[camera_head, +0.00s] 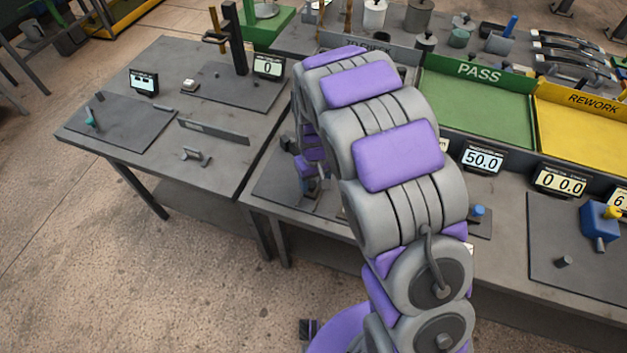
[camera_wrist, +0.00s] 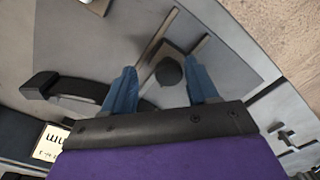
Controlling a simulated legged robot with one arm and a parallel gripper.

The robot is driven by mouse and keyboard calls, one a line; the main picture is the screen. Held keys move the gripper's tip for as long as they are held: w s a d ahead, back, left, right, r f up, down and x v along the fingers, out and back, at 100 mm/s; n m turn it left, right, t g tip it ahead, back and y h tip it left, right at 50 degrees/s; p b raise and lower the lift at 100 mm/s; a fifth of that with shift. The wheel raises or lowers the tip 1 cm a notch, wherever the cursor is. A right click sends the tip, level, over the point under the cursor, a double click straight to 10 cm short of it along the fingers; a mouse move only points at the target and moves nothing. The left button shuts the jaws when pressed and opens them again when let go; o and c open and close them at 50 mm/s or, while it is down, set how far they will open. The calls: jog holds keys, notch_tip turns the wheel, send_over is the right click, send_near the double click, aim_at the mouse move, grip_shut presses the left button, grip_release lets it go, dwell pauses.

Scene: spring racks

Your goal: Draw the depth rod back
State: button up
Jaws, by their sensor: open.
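In the wrist view my gripper (camera_wrist: 162,84) is open, with two blue fingers spread apart. A dark round knob (camera_wrist: 169,72) shows between the fingertips; it may be the end of the depth rod, but I cannot tell, nor whether the fingers touch it. Thin light bars (camera_wrist: 157,36) run beside it over a grey plate (camera_wrist: 85,45). A black curved handle-like part (camera_wrist: 75,90) lies to the left of the fingers. In the head view my arm covers most of this spot, and the gripper is mostly hidden behind it.
A white readout (camera_wrist: 50,143) shows at lower left in the wrist view. In the head view, a black post fixture (camera_head: 238,40) stands on the left table (camera_head: 150,150). A green PASS tray (camera_head: 480,100), a yellow REWORK tray (camera_head: 585,125) and a 50.0 display (camera_head: 482,158) are at right.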

jog(key=shift+a, duration=0.5)
jog(key=shift+a+f, duration=0.1)
jog(key=shift+a, duration=0.4)
jog(key=c, duration=0.3)
jog(key=shift+d, duration=0.45)
jog(key=c, duration=0.5)
grip_shut()
